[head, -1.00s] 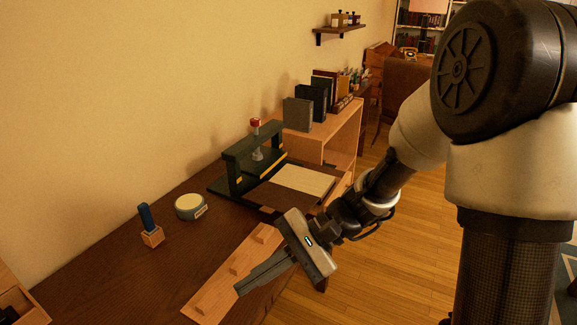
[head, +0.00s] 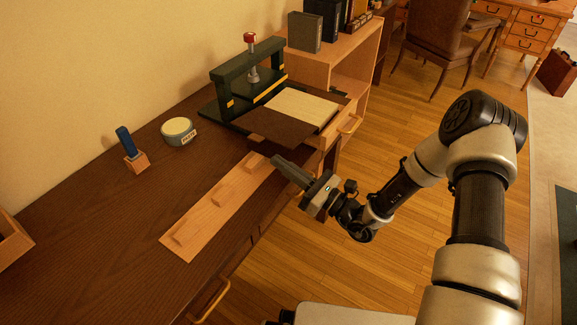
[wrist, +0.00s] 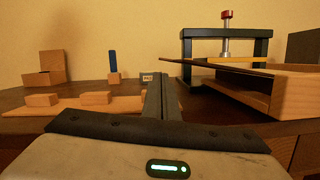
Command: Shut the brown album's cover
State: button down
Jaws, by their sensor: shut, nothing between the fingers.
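The brown album lies open beside the press, its cream page (head: 300,108) facing up. Its brown cover (head: 276,130) is spread out flat toward the near left, roughly level. In the wrist view the cover (wrist: 215,66) shows nearly edge-on as a thin dark sheet, jutting left past a light wooden piece. My gripper (head: 276,160) is just in front of the cover, apart from it, over the desk's front edge near the far end of a wooden strip. Its fingers (wrist: 162,94) are shut and empty, lower than the cover and left of it in the wrist view.
A dark green press (head: 238,85) with a red knob stands behind the album. The pale wooden strip (head: 218,207) with raised blocks lies along the front edge. A round tin (head: 178,131) and a blue-handled tool (head: 126,143) stand further left. The desk's left middle is clear.

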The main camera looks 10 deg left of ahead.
jog(key=x, duration=0.6)
jog(key=shift+w+a+b, duration=0.1)
jog(key=shift+a+b, duration=0.05)
jog(key=shift+b, duration=0.2)
jog(key=shift+r, duration=0.2)
